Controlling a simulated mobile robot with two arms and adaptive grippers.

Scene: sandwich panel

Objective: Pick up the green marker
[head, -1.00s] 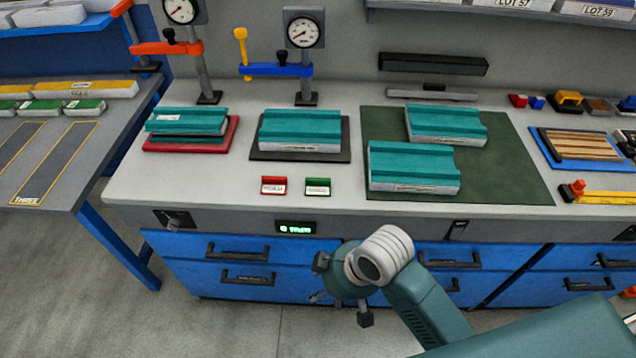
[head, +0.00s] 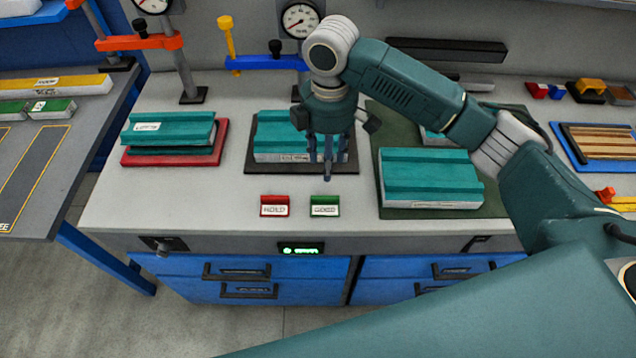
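The green marker (head: 325,206) is a small green block with a white label reading "GOOD". It stands near the front edge of the bench, just right of a red marker (head: 274,206) labelled "HOLD". My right gripper (head: 328,172) points down behind and above the green marker, in front of the middle teal panel (head: 277,137). It is apart from the marker in the picture. Its dark fingers overlap in this view, so I cannot tell how far they are parted. Nothing shows held in it. My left gripper is out of view.
Teal panels lie on a red plate (head: 222,141), a black plate (head: 262,168) and a green mat (head: 398,212). Two dial gauges on posts stand behind, with an orange clamp (head: 142,42) and a blue clamp (head: 262,63). The bench left of the markers is clear.

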